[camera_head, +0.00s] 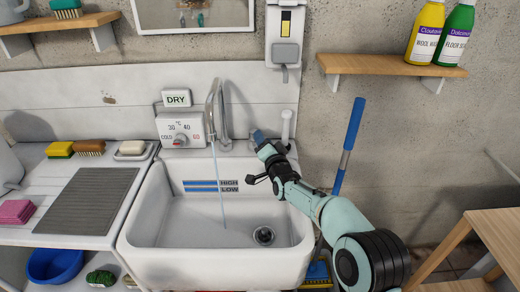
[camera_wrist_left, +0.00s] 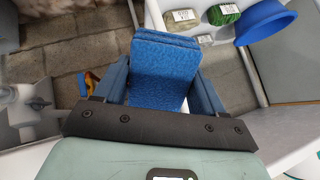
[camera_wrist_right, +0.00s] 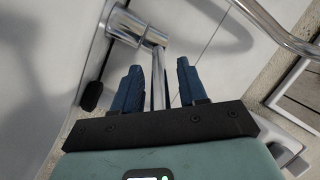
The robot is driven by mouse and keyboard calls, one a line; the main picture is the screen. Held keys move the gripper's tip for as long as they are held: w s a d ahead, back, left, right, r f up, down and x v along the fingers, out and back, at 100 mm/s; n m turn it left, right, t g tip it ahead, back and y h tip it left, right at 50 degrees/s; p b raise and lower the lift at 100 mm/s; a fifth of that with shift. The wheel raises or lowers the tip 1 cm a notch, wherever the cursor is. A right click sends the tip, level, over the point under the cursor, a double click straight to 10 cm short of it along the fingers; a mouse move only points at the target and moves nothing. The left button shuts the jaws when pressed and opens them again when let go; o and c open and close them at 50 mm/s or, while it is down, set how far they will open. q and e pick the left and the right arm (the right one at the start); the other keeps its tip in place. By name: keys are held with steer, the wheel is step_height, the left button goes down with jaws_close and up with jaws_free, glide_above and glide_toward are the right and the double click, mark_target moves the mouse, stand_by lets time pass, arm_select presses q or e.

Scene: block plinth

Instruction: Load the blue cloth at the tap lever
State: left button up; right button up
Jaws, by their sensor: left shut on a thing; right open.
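My left gripper (camera_wrist_left: 160,90) is shut on the folded blue cloth (camera_wrist_left: 163,70), which sticks out between its fingers. The left gripper and the cloth are outside the head view. My right gripper (camera_head: 258,137) is at the back right of the sink, beside the tap (camera_head: 215,105). In the right wrist view the right gripper (camera_wrist_right: 155,88) is open, with its fingers on either side of a chrome rod, the tap lever (camera_wrist_right: 158,78). I cannot tell if either finger touches it. A thin stream of water (camera_head: 218,180) falls from the spout into the sink.
The white sink (camera_head: 165,245) has HIGH and LOW marks and a drain. A temperature dial box (camera_head: 181,130) and DRY sign (camera_head: 177,98) stand behind it. A white upright post (camera_head: 287,124) is close to my right gripper. The left counter holds sponges, brush and soap.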

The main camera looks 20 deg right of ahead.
steer(key=s+a, duration=0.1)
steer(key=s, duration=1)
steer(key=shift+s+a, duration=0.25)
steer(key=shift+a, duration=0.05)
